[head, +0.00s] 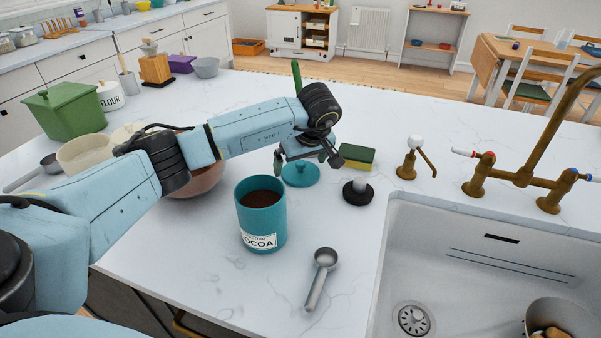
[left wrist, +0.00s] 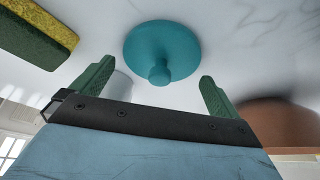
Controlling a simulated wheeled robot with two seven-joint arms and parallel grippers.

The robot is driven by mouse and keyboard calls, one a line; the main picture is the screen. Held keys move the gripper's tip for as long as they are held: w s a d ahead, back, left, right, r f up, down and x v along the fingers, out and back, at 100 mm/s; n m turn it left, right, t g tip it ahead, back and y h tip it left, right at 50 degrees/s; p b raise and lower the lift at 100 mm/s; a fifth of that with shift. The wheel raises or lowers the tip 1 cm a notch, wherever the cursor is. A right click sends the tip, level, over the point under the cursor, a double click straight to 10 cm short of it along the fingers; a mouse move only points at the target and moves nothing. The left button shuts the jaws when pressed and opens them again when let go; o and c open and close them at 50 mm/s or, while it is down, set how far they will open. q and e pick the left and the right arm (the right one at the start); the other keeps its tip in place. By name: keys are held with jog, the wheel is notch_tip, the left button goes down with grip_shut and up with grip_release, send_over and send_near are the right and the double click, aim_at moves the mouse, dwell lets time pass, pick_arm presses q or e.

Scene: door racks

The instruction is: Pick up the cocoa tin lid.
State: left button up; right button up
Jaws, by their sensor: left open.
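The cocoa tin lid (head: 300,174) is a teal disc with a round knob, lying on the white counter behind the cocoa tin. My left gripper (head: 308,160) is just above and behind it in the head view. In the left wrist view the lid (left wrist: 162,52) lies ahead of the open fingers of my left gripper (left wrist: 155,90), with its knob between their lines and nothing held. The teal cocoa tin (head: 262,215) stands open with brown powder inside. My right gripper does not show.
A green and yellow sponge (head: 357,157) and a black-based stopper (head: 357,192) sit right of the lid. A metal scoop (head: 321,275) lies in front. A reddish-brown bowl (head: 195,182) is partly behind my arm. The sink (head: 470,270) is at right.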

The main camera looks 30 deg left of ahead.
pick_arm(q)
jog(key=shift+w+a+f, duration=0.15)
jog(key=shift+a+f, duration=0.1)
jog(key=shift+f, duration=0.35)
jog(key=shift+c, duration=0.4)
jog(key=shift+r, duration=0.1)
jog(key=c, duration=0.7)
